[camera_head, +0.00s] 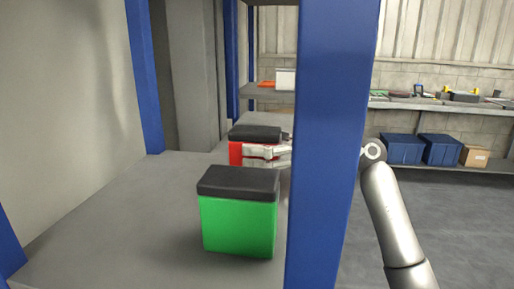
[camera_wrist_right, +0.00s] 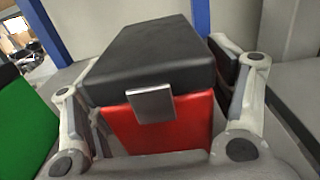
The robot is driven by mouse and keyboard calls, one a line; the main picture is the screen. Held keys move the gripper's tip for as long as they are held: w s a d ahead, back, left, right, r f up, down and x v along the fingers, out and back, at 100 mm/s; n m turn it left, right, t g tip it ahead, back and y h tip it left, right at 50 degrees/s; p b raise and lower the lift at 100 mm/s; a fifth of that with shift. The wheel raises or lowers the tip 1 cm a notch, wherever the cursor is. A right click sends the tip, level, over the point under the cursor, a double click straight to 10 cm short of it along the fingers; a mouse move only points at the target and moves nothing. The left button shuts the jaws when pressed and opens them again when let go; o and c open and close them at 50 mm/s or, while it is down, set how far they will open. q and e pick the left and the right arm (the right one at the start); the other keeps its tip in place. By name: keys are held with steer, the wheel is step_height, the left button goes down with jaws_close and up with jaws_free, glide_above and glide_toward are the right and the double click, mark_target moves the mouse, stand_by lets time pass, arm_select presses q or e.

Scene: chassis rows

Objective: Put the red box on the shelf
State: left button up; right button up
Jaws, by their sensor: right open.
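The red box (camera_head: 237,152) with a black lid stands upright on the grey shelf (camera_head: 120,215), behind the green box. My right gripper (camera_head: 262,155) reaches in from the right, past the blue post, and is at the red box. In the right wrist view the red box (camera_wrist_right: 160,128) fills the middle, with a small grey tab on its front. The open fingers of my right gripper (camera_wrist_right: 165,95) are on either side of it. Whether they touch its sides I cannot tell. My left gripper is not in view.
A green box (camera_head: 238,225) with a black lid stands in front of the red one, close to it. A blue post (camera_head: 335,130) rises at the shelf's right side. Blue bins (camera_head: 402,149) stand on a far rack. The shelf's left part is clear.

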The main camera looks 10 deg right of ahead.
steer(key=shift+r, duration=0.15)
steer(key=v, duration=0.3)
steer(key=shift+w, duration=0.1)
steer(key=v, duration=0.8)
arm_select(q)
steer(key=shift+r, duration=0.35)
arm_select(e)
steer(key=shift+s+d, duration=0.3)
steer(key=shift+d, duration=0.2)
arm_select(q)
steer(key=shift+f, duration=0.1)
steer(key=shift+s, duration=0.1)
